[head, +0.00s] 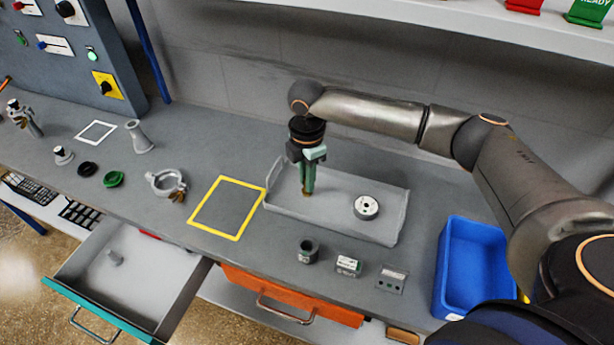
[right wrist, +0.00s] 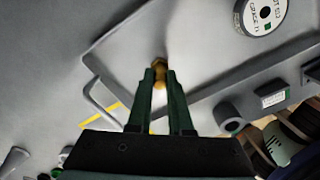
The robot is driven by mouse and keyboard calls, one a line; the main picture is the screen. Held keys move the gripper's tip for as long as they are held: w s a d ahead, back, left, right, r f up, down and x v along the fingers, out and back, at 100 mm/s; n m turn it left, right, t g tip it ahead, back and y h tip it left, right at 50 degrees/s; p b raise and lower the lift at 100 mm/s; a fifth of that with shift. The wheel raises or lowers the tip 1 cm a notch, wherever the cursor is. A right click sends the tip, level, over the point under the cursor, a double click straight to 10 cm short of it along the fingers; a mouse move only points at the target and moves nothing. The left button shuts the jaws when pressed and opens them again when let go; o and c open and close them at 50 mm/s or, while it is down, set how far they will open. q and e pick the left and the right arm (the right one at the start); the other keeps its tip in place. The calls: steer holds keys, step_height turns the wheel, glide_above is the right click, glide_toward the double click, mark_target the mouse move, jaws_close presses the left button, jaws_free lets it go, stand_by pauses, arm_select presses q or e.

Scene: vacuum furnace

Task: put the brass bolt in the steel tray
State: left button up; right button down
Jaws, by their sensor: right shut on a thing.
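The steel tray (head: 345,222) is a shallow grey tray on the bench, right of the yellow-outlined square. My right gripper (head: 307,189) points down over the left part of the tray. It is shut on the brass bolt (right wrist: 159,73), which shows as a yellow tip between the green fingers in the right wrist view. In the head view only a small brass bit shows below the fingertips. I cannot tell whether the bolt touches the tray floor. A round metal disc (head: 366,207) lies in the tray's right part. My left gripper is not in view.
A blue bin (head: 472,262) stands right of the tray. A dark cup (head: 308,250) and small labelled blocks (head: 348,265) sit in front of it. A clamp ring (head: 166,182) lies left of the yellow square (head: 226,208). An open drawer (head: 130,275) juts out at front left.

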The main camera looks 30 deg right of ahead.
steer(key=shift+f, duration=0.1)
steer(key=c, duration=0.8)
jaws_free()
steer(key=shift+c, duration=0.2)
step_height(320, 180, up, 8)
steer(key=shift+f, duration=0.1)
